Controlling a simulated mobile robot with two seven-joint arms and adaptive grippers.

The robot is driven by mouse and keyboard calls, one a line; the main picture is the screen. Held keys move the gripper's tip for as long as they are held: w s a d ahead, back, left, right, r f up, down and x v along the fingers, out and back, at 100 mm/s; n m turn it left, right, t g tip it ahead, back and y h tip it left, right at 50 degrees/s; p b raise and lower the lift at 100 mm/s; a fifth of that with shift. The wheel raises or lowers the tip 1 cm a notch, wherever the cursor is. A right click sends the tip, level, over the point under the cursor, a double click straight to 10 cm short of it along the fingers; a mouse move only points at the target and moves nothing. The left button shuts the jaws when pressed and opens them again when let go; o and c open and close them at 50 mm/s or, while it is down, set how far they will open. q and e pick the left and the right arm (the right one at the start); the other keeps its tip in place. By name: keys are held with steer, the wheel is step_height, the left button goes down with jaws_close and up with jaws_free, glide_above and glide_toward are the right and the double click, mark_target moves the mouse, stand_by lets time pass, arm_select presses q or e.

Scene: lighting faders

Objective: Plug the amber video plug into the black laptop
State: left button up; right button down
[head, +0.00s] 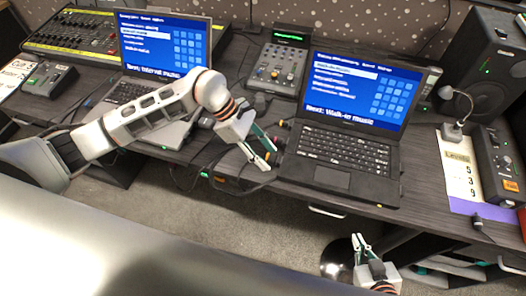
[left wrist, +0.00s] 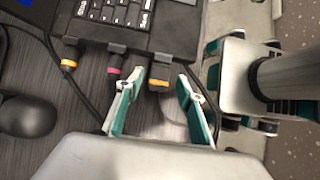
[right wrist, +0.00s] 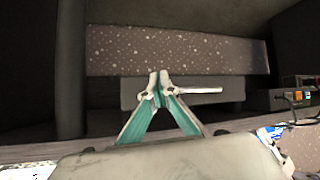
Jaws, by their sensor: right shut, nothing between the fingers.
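The black laptop (head: 338,150) stands open on the desk; its edge also shows in the left wrist view (left wrist: 180,35). A plug with an amber band (left wrist: 159,80) sits at that edge, between my left gripper's fingers. My left gripper (left wrist: 161,75) is open, with a finger on either side of that plug and gaps showing. It is also in the head view (head: 269,155), beside the laptop's left side. I cannot tell whether this plug is fully seated. A pink-banded plug (left wrist: 115,71) and another orange-banded plug (left wrist: 69,62) are alongside. My right gripper (right wrist: 159,75) is shut and empty, away from the laptop.
A silver laptop (head: 165,70) stands to the left. A small mixer (head: 278,68) is behind, and a lamp (head: 453,130) and black box (head: 500,165) are at the right. Black cables cross near the desk's front edge. A black mouse (left wrist: 27,115) lies near the plugs.

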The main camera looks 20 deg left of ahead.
arm_select(q)
steer(key=shift+a, duration=0.15)
steer(key=shift+w+a+r, duration=0.1)
steer(key=shift+r, duration=0.1)
steer(key=v, duration=1.1)
steer(key=shift+r, duration=0.25)
